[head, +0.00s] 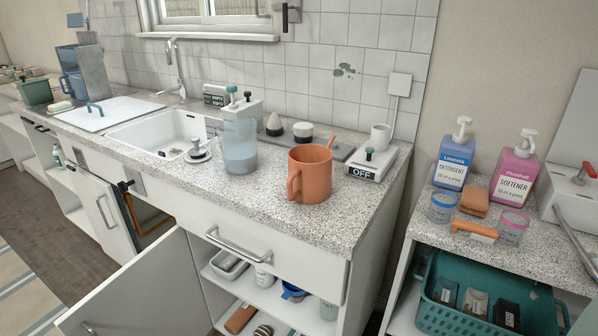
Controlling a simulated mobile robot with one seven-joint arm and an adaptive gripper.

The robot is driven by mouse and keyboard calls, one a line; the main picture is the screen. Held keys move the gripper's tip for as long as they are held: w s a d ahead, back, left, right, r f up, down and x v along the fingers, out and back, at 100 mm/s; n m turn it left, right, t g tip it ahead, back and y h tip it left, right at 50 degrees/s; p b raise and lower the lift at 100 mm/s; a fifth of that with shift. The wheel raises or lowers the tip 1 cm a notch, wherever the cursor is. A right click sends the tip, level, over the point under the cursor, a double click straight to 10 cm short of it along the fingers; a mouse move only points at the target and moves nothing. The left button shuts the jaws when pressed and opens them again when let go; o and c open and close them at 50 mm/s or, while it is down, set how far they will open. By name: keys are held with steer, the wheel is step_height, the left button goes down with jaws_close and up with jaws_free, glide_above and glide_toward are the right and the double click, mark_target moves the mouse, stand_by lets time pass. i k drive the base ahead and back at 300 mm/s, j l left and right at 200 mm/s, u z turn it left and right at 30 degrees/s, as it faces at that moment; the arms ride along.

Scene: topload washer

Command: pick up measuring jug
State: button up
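A translucent jug (240,148) with grey-blue contents in its lower part stands upright on the speckled countertop, just right of the sink. It looks the most like a measuring jug, though no scale marks can be made out. An orange jug (311,177) with a handle on its left side stands to its right, nearer the counter's front edge, with an orange stick showing at its rim. The two jugs are apart. My gripper is not in view.
A white box marked OFF (371,163) sits at right. Below, a drawer and an open cabinet door (150,290) jut forward. The right counter holds detergent bottles (455,155) above a teal basket (440,312).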

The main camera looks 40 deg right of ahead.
mark_target(237, 140)
steer(key=i+j+z, duration=0.15)
steer(key=i, duration=0.25)
steer(key=i+j+z, duration=0.15)
steer(key=i, duration=0.25)
steer(key=j+z, duration=0.1)
steer(key=z, duration=1.65)
